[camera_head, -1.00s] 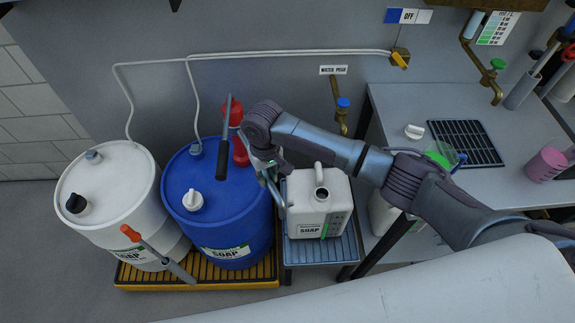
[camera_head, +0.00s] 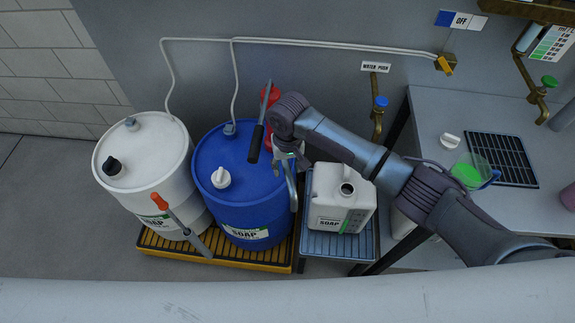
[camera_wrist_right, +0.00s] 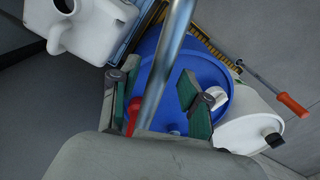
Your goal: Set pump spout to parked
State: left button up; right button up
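The pump stands on the blue drum (camera_head: 225,185), with a red body (camera_head: 270,97) and a lever with a black grip (camera_head: 256,143). Its silver spout (camera_head: 291,187) hangs between the blue drum and the white soap jug (camera_head: 330,205), with its lower end beside the jug, not over the jug's mouth. My right gripper (camera_head: 288,158) is at the spout. In the right wrist view the spout (camera_wrist_right: 172,60) runs between the two green-padded fingers of the gripper (camera_wrist_right: 157,92), which are apart with gaps on both sides. The arm partly hides the pump. My left gripper is not in view.
A white drum (camera_head: 150,155) stands left of the blue one on a yellow slatted pallet (camera_head: 272,257). An orange-handled tool (camera_head: 160,202) leans in front. The jug sits on a blue-grey stand (camera_head: 312,240). A counter (camera_head: 430,115) lies right. Floor at left is clear.

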notch_tip(320, 180, up, 12)
dwell(0.6)
jog(key=shift+c, duration=0.4)
